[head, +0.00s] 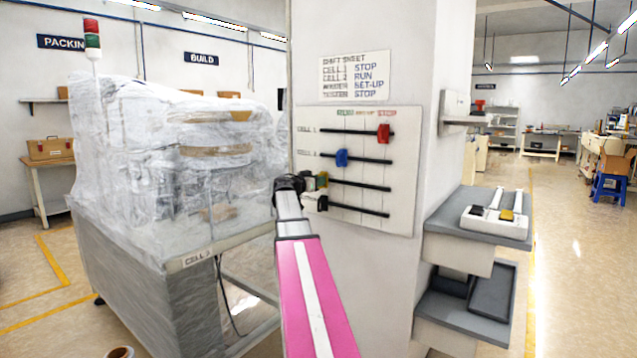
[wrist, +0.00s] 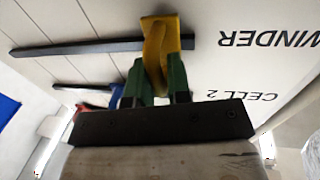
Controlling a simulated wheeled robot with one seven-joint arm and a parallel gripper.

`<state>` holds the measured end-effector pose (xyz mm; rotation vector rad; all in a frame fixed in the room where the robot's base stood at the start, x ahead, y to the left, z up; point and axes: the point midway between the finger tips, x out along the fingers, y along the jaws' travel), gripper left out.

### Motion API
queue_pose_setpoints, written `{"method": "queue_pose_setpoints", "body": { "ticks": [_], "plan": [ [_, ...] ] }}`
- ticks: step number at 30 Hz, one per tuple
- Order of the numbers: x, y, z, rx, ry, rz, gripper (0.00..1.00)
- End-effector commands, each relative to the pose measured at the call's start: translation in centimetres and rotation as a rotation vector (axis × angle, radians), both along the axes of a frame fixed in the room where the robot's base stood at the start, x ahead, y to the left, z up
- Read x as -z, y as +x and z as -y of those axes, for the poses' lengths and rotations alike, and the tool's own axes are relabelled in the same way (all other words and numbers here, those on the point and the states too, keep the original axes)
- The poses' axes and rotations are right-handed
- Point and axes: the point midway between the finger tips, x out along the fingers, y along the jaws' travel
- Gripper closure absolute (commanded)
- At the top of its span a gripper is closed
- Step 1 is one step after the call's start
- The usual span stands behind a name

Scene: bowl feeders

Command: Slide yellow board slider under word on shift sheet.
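The yellow slider (wrist: 158,45) sits at the label end of the winder rail, beside the word WINDER. My gripper (wrist: 160,82) has its green fingers on both sides of it, apparently closed on it. In the head view, the yellow slider (head: 322,181) shows only partly at the left end of the third rail, beside my gripper (head: 318,182). The shift sheet (head: 355,75) hangs above the board (head: 404,212). It reads Cell 1 STOP, Cell 2 RUN, winder SET-UP, tester STOP. Small coloured column headings (head: 366,112) run along the board's top edge.
The red slider (head: 384,133) is near the right end of the top rail. A dark block (head: 322,203) is at the left of the bottom rail. A wrapped machine (head: 165,150) stands left; grey shelves (head: 470,255) right.

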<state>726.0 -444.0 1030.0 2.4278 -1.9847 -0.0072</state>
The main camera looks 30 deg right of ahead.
Motion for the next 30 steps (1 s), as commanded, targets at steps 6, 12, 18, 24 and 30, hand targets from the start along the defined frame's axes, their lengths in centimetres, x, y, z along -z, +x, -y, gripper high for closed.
{"method": "queue_pose_setpoints", "body": {
  "ticks": [6, 12, 18, 24, 30],
  "plan": [
    [0.0, -0.2, 0.0, 0.005, 0.000, 0.001, 1.00],
    [0.0, -2.2, 0.6, 0.009, 0.000, 0.002, 1.00],
    [0.1, -6.8, 2.4, 0.012, 0.001, 0.003, 1.00],
    [0.0, -11.4, 4.3, 0.012, 0.001, 0.003, 1.00],
    [0.0, -14.6, 5.7, 0.011, 0.001, 0.003, 1.00]
  ]
}}
